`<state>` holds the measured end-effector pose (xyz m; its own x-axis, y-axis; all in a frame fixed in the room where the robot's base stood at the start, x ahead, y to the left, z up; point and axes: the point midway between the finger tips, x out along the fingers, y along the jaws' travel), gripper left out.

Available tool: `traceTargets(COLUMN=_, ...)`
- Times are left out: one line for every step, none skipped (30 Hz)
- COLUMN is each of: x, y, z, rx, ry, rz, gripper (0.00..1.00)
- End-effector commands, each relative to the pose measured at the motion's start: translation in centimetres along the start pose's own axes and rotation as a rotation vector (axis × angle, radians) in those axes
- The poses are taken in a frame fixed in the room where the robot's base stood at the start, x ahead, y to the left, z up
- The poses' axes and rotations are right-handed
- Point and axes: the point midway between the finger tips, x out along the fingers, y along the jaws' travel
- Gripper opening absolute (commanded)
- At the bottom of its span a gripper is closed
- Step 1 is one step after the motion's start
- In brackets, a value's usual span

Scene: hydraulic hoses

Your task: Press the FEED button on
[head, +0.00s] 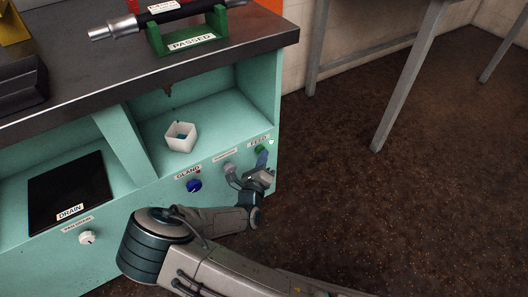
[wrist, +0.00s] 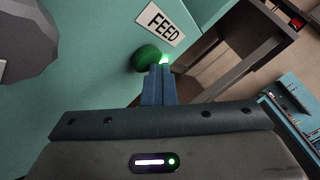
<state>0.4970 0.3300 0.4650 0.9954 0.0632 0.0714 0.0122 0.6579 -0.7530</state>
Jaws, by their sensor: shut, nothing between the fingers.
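The green FEED button (head: 259,149) is on the teal front panel, below the FEED label (head: 259,141) at the right end. In the wrist view the round green button (wrist: 146,57) shows beside the FEED label (wrist: 166,23). My gripper (head: 262,157) is shut and empty, its blue fingers at the button. In the wrist view the fingertips (wrist: 159,68) overlap the button's right edge; I cannot tell whether they touch it. A small bright green light (wrist: 164,60) glows by the fingertips.
A blue GLAND knob (head: 194,186) and a white knob (head: 87,237) are on the same panel. A white cup (head: 180,137) stands in the open bay. A green stand (head: 187,40) marked PASSED holds a hose on the bench top.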

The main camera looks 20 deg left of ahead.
Motion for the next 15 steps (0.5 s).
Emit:
traceTargets(x=0.1, y=0.3, z=0.6, rx=0.006, ry=-0.013, rz=0.005, gripper=0.0)
traceTargets(x=0.1, y=0.3, z=0.6, rx=0.006, ry=-0.013, rz=0.005, gripper=0.0)
traceTargets(x=0.1, y=0.3, z=0.6, rx=0.006, ry=-0.013, rz=0.006, gripper=0.0)
traceTargets(x=0.0, y=0.3, z=0.6, rx=0.006, ry=-0.013, rz=0.006, gripper=0.0)
traceTargets(x=-0.1, y=0.2, z=0.6, rx=0.005, ry=-0.013, rz=0.006, gripper=0.0)
traceTargets(x=-0.2, y=0.1, z=0.6, rx=0.005, ry=-0.013, rz=0.007, gripper=0.0)
traceTargets(x=-0.4, y=-0.1, z=0.5, rx=0.004, ry=-0.013, rz=0.007, gripper=0.0)
traceTargets(x=-0.6, y=-0.2, z=0.4, rx=0.004, ry=-0.013, rz=0.007, gripper=0.0)
traceTargets(x=-0.9, y=-0.5, z=0.2, rx=0.003, ry=-0.013, rz=0.008, gripper=0.0)
traceTargets(x=-1.1, y=-0.7, z=0.0, rx=0.003, ry=-0.012, rz=0.008, gripper=0.0)
traceTargets(x=-1.3, y=-0.8, z=-0.1, rx=0.003, ry=-0.01, rz=0.008, gripper=0.0)
traceTargets(x=-1.6, y=-1.1, z=-0.4, rx=0.003, ry=-0.01, rz=0.007, gripper=0.0)
traceTargets(x=-1.8, y=-1.2, z=-0.6, rx=0.002, ry=-0.009, rz=0.006, gripper=0.0)
traceTargets(x=-2.0, y=-1.4, z=-0.8, rx=0.002, ry=-0.008, rz=0.005, gripper=0.0)
traceTargets(x=-2.3, y=-1.7, z=-1.2, rx=0.002, ry=-0.005, rz=0.005, gripper=0.0)
